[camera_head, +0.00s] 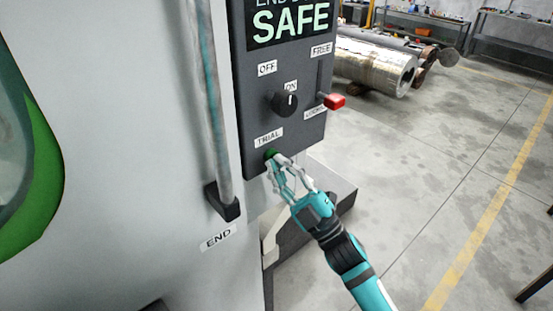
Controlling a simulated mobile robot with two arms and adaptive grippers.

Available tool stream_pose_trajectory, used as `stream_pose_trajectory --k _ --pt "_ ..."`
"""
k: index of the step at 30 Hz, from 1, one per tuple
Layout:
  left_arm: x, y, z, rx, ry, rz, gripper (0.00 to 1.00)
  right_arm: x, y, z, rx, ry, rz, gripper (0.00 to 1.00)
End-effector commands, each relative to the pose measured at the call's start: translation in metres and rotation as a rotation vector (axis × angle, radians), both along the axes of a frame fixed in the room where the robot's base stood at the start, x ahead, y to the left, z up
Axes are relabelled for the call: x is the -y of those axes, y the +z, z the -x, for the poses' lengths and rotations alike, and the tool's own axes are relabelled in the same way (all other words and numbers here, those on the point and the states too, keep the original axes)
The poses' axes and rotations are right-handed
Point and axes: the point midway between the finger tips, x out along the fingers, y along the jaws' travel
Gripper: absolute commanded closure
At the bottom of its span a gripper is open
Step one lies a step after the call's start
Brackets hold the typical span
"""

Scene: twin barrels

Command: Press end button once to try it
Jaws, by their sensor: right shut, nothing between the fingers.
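A green button (270,153) sits near the bottom of the dark control panel (246,98), below a label reading TRIAL (269,137). My right gripper (279,160) is shut and empty, with its fingertips at the button. They overlap its lower right edge in the picture; I cannot tell whether they touch it or how far it is pushed in. The display (289,24) at the top of the panel reads SAFE in pale green, with its upper line cut off. My left gripper is not in view.
The panel also carries a black knob (284,104) marked OFF and ON, and a red-tipped lever (334,101) between FREE and a partly hidden label. A vertical grey bar (211,100) stands left of it, above an END label (218,238).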

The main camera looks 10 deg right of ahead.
Motion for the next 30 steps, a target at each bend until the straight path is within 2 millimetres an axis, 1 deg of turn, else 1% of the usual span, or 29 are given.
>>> stream_pose_trajectory --k 5,15,26,30 --pt "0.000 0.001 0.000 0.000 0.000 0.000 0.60 0.002 0.001 0.002 0.000 -0.001 -0.001 1.00" --pt "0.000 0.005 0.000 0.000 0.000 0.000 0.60 0.011 0.000 0.017 0.000 0.000 0.000 1.00" --pt "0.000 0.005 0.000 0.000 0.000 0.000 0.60 0.013 0.000 0.019 0.000 0.000 0.000 1.00" --pt "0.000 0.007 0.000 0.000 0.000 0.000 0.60 0.019 0.000 0.028 -0.002 -0.001 0.001 1.00"
